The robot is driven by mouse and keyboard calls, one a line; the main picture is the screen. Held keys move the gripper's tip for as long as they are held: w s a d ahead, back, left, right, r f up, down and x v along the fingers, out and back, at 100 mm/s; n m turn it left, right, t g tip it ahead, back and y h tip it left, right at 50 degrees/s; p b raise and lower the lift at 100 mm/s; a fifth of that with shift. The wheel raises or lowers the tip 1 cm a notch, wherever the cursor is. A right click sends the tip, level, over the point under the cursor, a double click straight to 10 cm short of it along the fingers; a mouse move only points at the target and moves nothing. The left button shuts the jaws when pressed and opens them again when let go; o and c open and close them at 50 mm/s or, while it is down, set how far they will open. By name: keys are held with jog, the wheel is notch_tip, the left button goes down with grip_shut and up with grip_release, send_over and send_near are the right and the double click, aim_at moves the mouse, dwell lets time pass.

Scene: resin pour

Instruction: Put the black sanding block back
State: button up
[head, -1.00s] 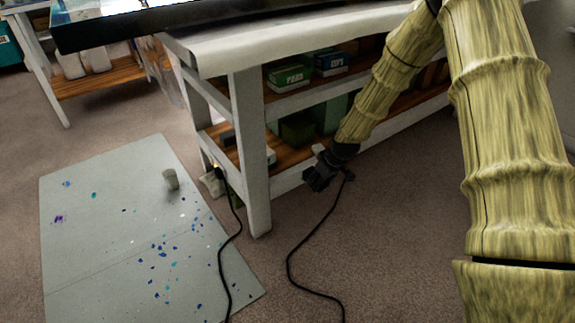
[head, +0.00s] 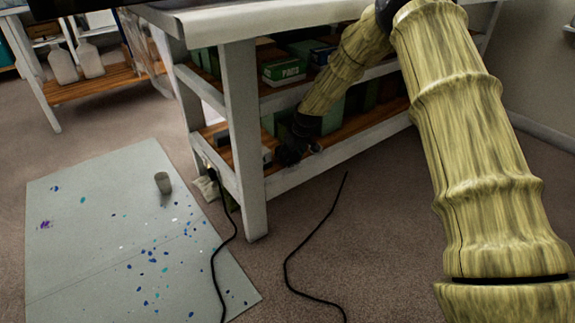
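My gripper (head: 288,155) is at the front of the lower wooden shelf (head: 351,128) of the white workbench, pointing down and left. It is dark and small in the head view, and I cannot tell whether its fingers are open or shut. I cannot make out the black sanding block as a separate shape. If it is in or behind the dark gripper, it blends in with it. My arm covers part of both shelves.
A green box labelled PADS (head: 285,72) stands on the upper shelf, with a blue box (head: 322,55) beside it. A white bench leg (head: 244,140) stands left of my gripper. A paint-spotted grey mat (head: 110,230) holds a grey cup (head: 162,182). Black cables (head: 290,255) cross the carpet.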

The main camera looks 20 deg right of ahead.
jog(key=shift+w+a+b, duration=0.15)
jog(key=shift+w+a, duration=0.05)
jog(key=shift+w, duration=0.35)
jog(key=shift+w+a+b, duration=0.15)
jog(key=shift+w, duration=0.35)
notch_tip(320, 180, down, 4)
jog(key=b, duration=0.3)
jog(key=shift+r, duration=0.25)
jog(key=o, duration=1.2)
jog(key=shift+r, duration=0.15)
